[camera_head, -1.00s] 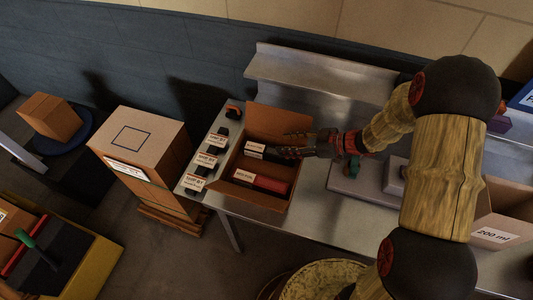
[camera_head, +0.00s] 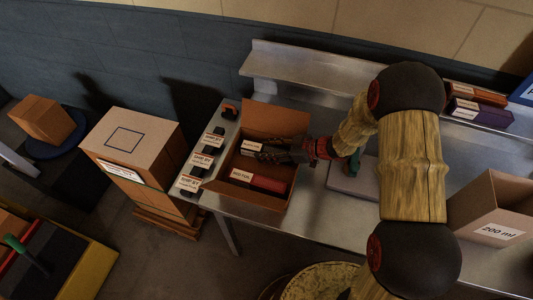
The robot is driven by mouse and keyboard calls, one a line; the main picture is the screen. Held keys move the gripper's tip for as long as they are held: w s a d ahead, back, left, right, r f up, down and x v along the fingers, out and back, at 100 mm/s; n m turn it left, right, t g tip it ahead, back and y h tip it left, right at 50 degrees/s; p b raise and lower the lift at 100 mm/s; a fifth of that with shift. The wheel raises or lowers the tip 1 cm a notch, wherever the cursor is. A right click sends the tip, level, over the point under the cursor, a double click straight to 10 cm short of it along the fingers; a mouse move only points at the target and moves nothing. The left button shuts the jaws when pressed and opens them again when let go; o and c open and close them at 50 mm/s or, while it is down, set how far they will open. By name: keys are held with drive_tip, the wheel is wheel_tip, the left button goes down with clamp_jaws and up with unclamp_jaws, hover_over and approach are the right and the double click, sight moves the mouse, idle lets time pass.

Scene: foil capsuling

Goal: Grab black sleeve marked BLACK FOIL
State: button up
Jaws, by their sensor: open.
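The black sleeve with a white label (camera_head: 252,147) lies in the upper part of an open cardboard box (camera_head: 277,122) on the metal table. Its label is too small to read surely, and its right part is hidden by my gripper. My gripper (camera_head: 266,156) is open and reaches into the box from the right, with its fingertips at the sleeve. I cannot tell whether they touch it. A red sleeve with a white label (camera_head: 268,183) lies in the same box, nearer the front.
Labelled small items (camera_head: 203,160) stand along the table's left end. A green-topped device (camera_head: 354,163) on a grey base is right of the box. A box marked 200 ml (camera_head: 493,213) stands farther right. Several coloured sleeves (camera_head: 480,112) lie at the back right.

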drive_tip(key=c, duration=0.3)
drive_tip(key=c, duration=0.7)
drive_tip(key=shift+r, duration=0.1)
